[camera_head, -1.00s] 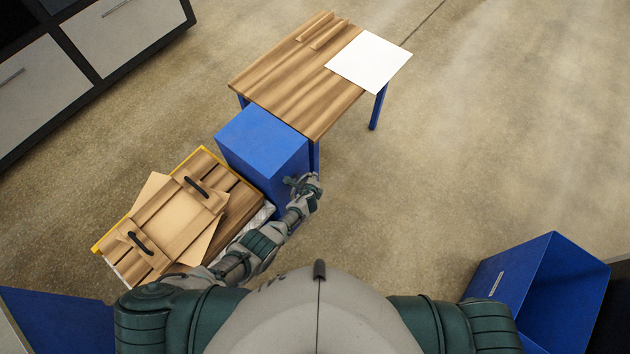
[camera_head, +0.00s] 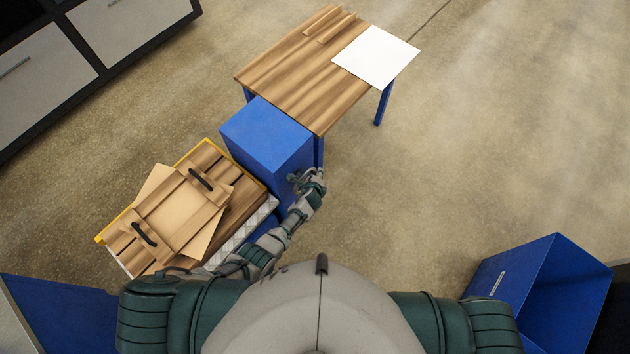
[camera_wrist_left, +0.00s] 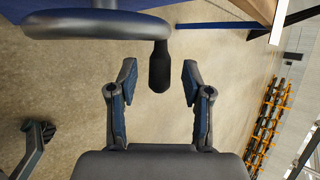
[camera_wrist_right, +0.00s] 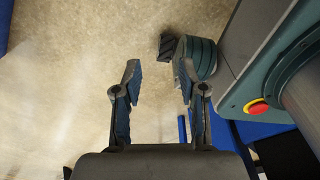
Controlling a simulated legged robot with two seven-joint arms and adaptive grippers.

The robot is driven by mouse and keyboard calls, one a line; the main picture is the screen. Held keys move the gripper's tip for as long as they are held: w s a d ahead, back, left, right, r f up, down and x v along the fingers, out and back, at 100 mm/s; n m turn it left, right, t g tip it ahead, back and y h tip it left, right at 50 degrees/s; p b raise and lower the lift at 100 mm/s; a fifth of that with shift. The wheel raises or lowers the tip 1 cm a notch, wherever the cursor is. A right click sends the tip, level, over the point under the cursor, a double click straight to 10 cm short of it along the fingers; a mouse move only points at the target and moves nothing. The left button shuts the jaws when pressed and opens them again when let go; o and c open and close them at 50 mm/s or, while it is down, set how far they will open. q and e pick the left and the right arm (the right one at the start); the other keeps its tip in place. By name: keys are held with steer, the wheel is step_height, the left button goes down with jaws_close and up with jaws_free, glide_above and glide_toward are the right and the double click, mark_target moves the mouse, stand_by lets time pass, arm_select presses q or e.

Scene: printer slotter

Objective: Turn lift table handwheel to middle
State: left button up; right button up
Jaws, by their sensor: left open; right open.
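In the left wrist view the lift table handwheel (camera_wrist_left: 90,25) is a grey rim at the top left, with a black handle (camera_wrist_left: 159,68) hanging from its right end. My left gripper (camera_wrist_left: 159,82) is open, and the handle sits in the gap between its fingertips. I cannot tell that either finger touches it. In the head view my left gripper (camera_head: 308,178) is beside the blue box-shaped lift table body (camera_head: 268,140); the wheel is mostly hidden there. My right gripper (camera_wrist_right: 155,78) is open and empty over the floor.
A wooden table (camera_head: 300,75) with a white sheet (camera_head: 376,56) stands behind the blue body. A wooden stack with black handles (camera_head: 180,215) lies at left. A blue bin (camera_head: 540,290) is at lower right. The floor between is clear.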

arm_select(q)
steer(key=shift+v, duration=2.55)
steer(key=shift+a, duration=0.15)
